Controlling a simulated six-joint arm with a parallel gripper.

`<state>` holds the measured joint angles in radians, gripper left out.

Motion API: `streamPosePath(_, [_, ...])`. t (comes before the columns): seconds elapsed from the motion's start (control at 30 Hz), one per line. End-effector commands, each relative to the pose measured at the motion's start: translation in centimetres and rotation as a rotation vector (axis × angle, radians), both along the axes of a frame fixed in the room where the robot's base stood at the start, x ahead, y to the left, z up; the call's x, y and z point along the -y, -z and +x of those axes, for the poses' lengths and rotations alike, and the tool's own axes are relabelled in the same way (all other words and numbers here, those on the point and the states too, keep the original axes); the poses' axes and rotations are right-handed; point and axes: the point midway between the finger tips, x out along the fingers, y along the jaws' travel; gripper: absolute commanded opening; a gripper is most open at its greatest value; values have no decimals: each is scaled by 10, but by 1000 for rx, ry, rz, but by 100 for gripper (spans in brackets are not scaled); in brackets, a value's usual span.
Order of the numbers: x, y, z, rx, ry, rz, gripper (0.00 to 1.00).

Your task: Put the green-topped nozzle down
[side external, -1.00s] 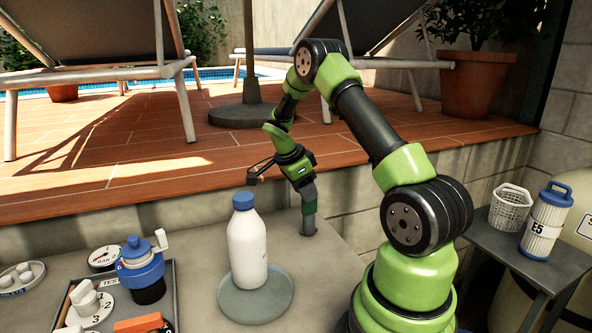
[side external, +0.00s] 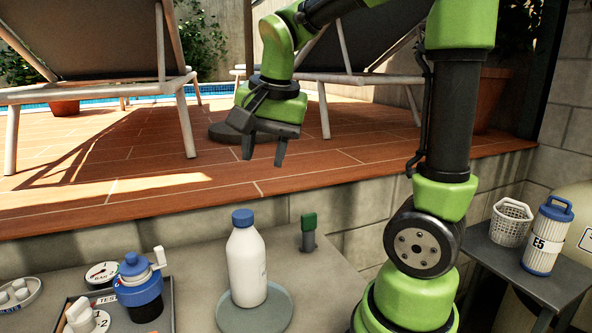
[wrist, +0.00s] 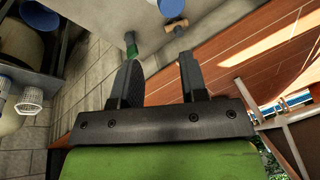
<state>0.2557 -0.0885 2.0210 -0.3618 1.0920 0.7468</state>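The green-topped nozzle (side external: 309,233) stands upright on the grey ledge (side external: 335,285), behind and to the right of the white bottle. Its green top and short grey lower part are in clear view, with nothing holding it. It also shows small in the wrist view (wrist: 131,46), beyond the finger on the left. My gripper (side external: 264,157) is raised above and to the left of the nozzle, clear of it. Its two fingers are apart with nothing between them, as the wrist view (wrist: 160,72) also shows.
A white bottle with a blue cap (side external: 246,265) stands on a round grey-green dish (side external: 225,318). At the left, a blue-topped device with a crank (side external: 140,283) stands in a tray near a gauge (side external: 102,273). A basket (side external: 511,224) and filter cartridge (side external: 548,238) are on the right-hand stand.

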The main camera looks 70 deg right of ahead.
Motion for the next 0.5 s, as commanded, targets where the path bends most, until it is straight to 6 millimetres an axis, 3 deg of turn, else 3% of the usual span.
streamPosePath(0.1, [-43,-14,-32,123,-320,-19,40])
streamPosePath(0.2, [-68,-16,-56,217,-550,-47,40])
streamPosePath(0.33, [-88,-14,-79,312,-759,-88,40])
streamPosePath(0.5, [-98,-11,-91,370,-876,-119,40])
